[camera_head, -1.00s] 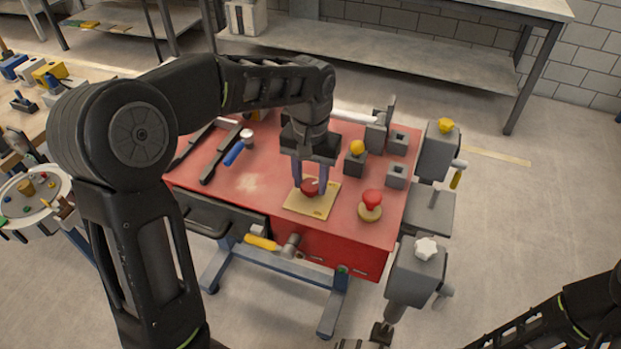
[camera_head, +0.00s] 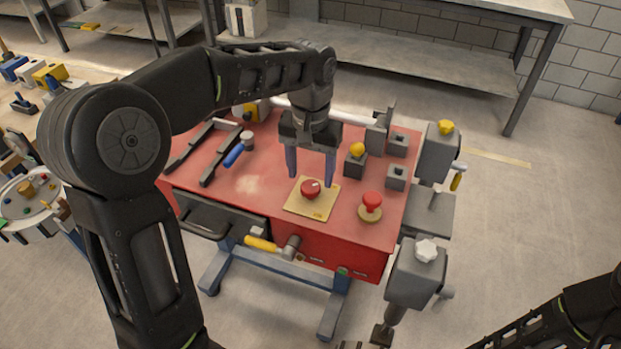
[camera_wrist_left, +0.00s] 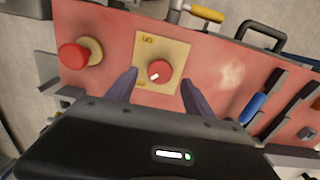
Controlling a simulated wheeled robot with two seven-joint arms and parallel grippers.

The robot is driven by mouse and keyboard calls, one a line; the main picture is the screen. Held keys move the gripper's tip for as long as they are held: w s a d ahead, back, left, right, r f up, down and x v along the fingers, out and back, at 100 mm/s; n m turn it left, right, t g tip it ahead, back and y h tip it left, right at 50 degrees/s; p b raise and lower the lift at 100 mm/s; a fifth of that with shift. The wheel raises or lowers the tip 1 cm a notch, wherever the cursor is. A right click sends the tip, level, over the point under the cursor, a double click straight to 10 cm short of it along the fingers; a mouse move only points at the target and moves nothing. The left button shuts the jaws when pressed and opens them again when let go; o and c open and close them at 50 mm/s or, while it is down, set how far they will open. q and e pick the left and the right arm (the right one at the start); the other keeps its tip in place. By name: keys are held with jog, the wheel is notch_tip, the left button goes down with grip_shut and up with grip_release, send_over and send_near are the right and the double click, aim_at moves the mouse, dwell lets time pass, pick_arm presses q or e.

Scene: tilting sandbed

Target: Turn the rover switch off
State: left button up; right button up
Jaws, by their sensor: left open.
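The rover switch is a round red knob (camera_head: 311,188) with a white mark, on a square tan plate (camera_head: 298,207) on the red tabletop. It also shows in the left wrist view as a red knob (camera_wrist_left: 160,71), its white mark toward the lower left. My left gripper (camera_head: 311,180) is open and empty above the plate, just behind the knob in the head view. In the wrist view its two fingers stand apart on either side of the knob, not touching it. Of my right arm, only dark links show at the lower right; its gripper is out of view.
A red mushroom button (camera_head: 371,200) stands right of the plate. A yellow ball knob (camera_head: 357,149) and grey blocks stand behind it. A blue-handled tool (camera_head: 234,154) and black bars lie left. Vices with a white star knob (camera_head: 426,250) line the right edge.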

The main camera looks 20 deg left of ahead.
aim_at(311, 186)
pick_arm(q)
notch_tip(311, 186, up, 5)
jog(key=shift+f, duration=0.2)
pick_arm(e)
jog(key=shift+s, duration=0.1)
dwell(0.4)
